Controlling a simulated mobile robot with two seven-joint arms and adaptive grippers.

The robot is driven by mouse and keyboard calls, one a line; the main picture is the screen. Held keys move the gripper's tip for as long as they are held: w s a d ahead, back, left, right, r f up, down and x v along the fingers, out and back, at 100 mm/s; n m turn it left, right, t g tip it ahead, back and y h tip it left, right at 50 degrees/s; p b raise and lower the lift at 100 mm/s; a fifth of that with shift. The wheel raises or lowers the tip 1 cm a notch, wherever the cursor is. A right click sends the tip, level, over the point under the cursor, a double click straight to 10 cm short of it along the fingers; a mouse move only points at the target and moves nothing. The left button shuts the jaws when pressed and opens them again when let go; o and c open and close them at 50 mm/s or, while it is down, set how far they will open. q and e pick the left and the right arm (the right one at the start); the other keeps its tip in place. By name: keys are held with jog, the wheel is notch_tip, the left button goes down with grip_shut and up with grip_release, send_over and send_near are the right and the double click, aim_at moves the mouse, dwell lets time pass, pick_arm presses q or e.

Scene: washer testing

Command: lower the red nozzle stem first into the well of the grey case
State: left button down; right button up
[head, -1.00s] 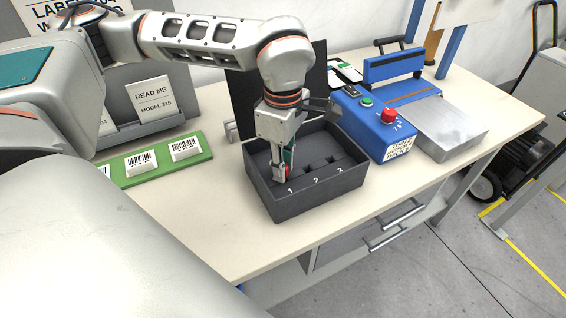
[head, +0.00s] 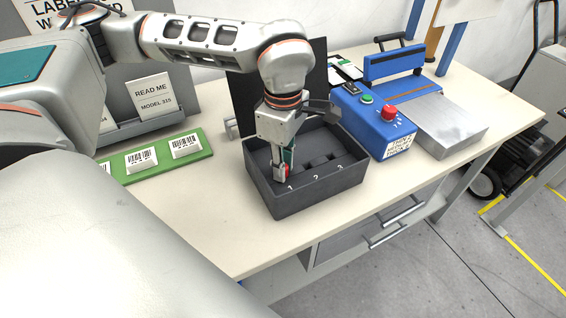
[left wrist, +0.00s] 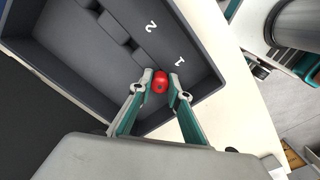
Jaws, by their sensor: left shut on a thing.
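The dark grey case (head: 325,193) stands open on the table, with numbers 1, 2 and 3 along its front inside. My left gripper (head: 281,172) points down into its left end, near the number 1. It is shut on the red nozzle (head: 287,170). In the left wrist view, the red nozzle (left wrist: 160,82) sits between the two fingertips of the left gripper (left wrist: 160,86), beside the 1 on the case (left wrist: 208,80). The nozzle's stem is hidden below it. I cannot tell whether the stem is in a well. My right gripper is not in view.
A blue machine (head: 372,130) with red and green buttons stands right of the case. A green board (head: 160,163) with barcode labels lies to the left. A dark panel (head: 243,95) rises behind the case. The white table (head: 225,225) is clear in front of the case.

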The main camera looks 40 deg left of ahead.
pick_arm(q)
jog(key=c, duration=1.8)
grip_release()
notch_tip(320, 180, up, 12)
